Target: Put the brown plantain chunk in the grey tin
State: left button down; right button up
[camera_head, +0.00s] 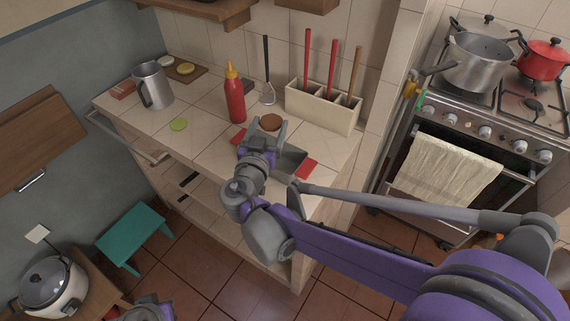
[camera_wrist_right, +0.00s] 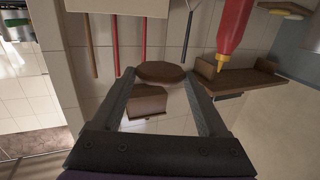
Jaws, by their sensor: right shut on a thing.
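My right gripper (camera_head: 268,130) is shut on the brown plantain chunk (camera_head: 271,121), a round piece held above the counter. In the wrist view the chunk (camera_wrist_right: 160,72) sits between the two fingertips (camera_wrist_right: 163,80). A dark grey, open-looking shape that appears to be the grey tin (camera_head: 291,161) stands on the counter just right of and below the gripper. The gripper and arm hide part of it, and I cannot see inside it. Part of my left gripper (camera_head: 150,307) shows low at the left, away from the counter; its fingers are unclear.
A ketchup bottle (camera_head: 235,97) and a utensil box (camera_head: 322,107) stand behind the gripper. Red flat pieces (camera_head: 307,168) lie near the tin. The stove (camera_head: 470,130) is at the right.

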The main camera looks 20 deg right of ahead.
jog(key=shift+w+a+f+b, duration=0.1)
jog(key=shift+f+b, duration=0.4)
jog(key=shift+f, duration=2)
jog(key=shift+a+f+b, duration=0.1)
jog(key=shift+f+b, duration=0.35)
jog(key=shift+f, duration=2)
jog(key=shift+d, duration=0.1)
jog(key=shift+f+b, duration=0.35)
jog(key=shift+f, duration=0.05)
jog(key=shift+s+f, duration=0.15)
jog(key=shift+s, duration=0.05)
jog(key=o, duration=1.2)
jog(key=shift+s, duration=0.1)
jog(key=shift+o, duration=0.2)
